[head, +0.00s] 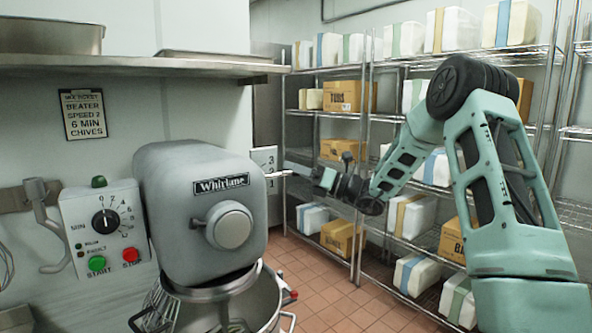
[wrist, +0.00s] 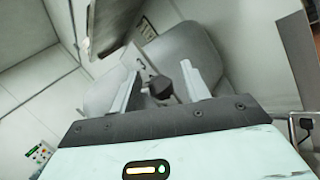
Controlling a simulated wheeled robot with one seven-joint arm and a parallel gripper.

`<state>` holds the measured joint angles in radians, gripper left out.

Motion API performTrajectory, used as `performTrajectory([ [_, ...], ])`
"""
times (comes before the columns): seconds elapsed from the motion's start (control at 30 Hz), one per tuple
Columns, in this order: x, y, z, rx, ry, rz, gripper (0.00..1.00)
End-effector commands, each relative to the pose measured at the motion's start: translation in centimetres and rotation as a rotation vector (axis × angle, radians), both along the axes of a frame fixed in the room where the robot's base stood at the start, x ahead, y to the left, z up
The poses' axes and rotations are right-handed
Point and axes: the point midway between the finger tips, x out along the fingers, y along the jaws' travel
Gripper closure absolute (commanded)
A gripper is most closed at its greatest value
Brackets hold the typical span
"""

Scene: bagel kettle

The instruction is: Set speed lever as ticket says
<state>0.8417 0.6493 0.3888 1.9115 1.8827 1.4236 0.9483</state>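The ticket (head: 84,114) on the wall reads beater, speed 2, 6 min, chives. The grey mixer (head: 165,205) has a white speed plate (head: 264,160) on its right side, with 3 above and 1 below. The speed lever (head: 279,174) sticks out to the right between these numbers; its exact notch is unclear. My gripper (head: 300,172) is beside the lever's outer end. In the wrist view my gripper (wrist: 160,85) is open, and a dark knob (wrist: 160,89) shows between its spread fingers. I cannot tell whether either finger touches it.
A control box (head: 104,225) with a dial and green and red buttons is left of the mixer. The steel bowl (head: 245,305) sits below the mixer head. A wall shelf (head: 130,66) hangs above. Wire racks (head: 355,150) with boxes stand behind my arm.

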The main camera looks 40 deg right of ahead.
Motion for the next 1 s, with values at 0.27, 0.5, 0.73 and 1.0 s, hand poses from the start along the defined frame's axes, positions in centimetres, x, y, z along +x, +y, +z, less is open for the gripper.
performTrajectory([
  [0.27, 0.0, -0.1, 0.1, 0.001, -0.003, -0.002, 0.54],
  [0.5, -2.1, -1.9, -1.0, -0.001, -0.003, -0.005, 0.54],
  [0.73, -6.0, -5.2, -2.5, -0.001, -0.003, -0.007, 0.54],
  [1.0, -10.4, -8.8, -4.0, 0.000, -0.002, -0.004, 0.54],
])
